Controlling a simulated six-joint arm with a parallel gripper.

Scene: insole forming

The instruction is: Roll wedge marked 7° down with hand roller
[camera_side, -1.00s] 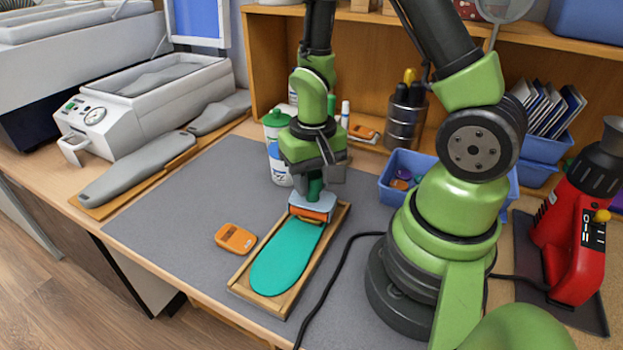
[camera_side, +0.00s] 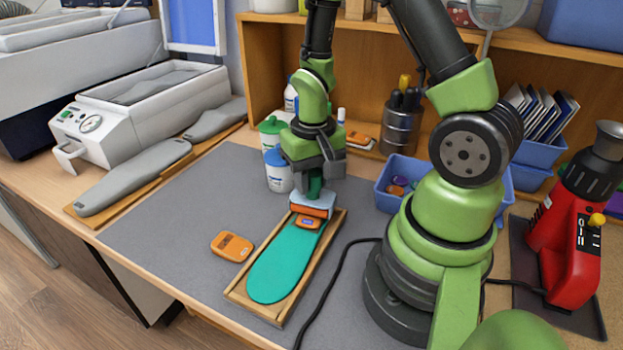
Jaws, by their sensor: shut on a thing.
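My gripper (camera_side: 315,168) is shut on the green handle of the hand roller (camera_side: 313,200), which points down at the far end of the wooden tray. A teal insole (camera_side: 282,262) lies in the tray (camera_side: 254,306). A small orange wedge (camera_side: 308,222) with a bluish label lies on the insole's far end, just in front of the roller and partly hidden by it. I cannot tell whether the roller touches it. Markings on both are too small to read.
A blue-lidded bottle (camera_side: 278,172) and a green-lidded one (camera_side: 271,130) stand behind the roller. A blue bin (camera_side: 392,200) is to the right. A black cable (camera_side: 335,272) runs right of the tray. The mat (camera_side: 175,235) is clear on the left.

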